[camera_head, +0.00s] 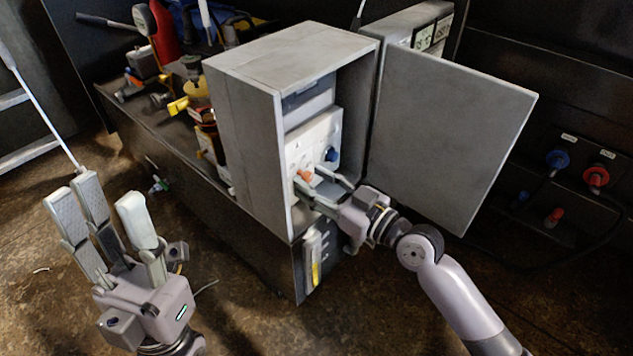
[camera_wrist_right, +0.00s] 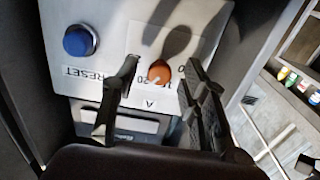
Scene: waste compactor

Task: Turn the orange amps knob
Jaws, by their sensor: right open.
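The orange amps knob (camera_head: 305,175) is on the white panel inside the open grey cabinet (camera_head: 240,90). In the right wrist view the knob (camera_wrist_right: 159,71) sits near a label with an "A". My right gripper (camera_head: 312,187) reaches into the cabinet. In its wrist view the open fingers (camera_wrist_right: 160,85) are on either side of the knob's position, with the knob between them and no clear contact. A blue reset button (camera_wrist_right: 79,41) is left of the knob, and shows in the head view (camera_head: 332,155). My left gripper (camera_head: 110,210) is open and empty, away from the cabinet at left.
The cabinet's grey door (camera_head: 450,135) stands wide open to the right, close to my right arm. Tools and valves (camera_head: 195,95) crowd the bench (camera_head: 160,130) left of the cabinet. Blue and red connectors (camera_head: 596,177) are on the dark wall at right.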

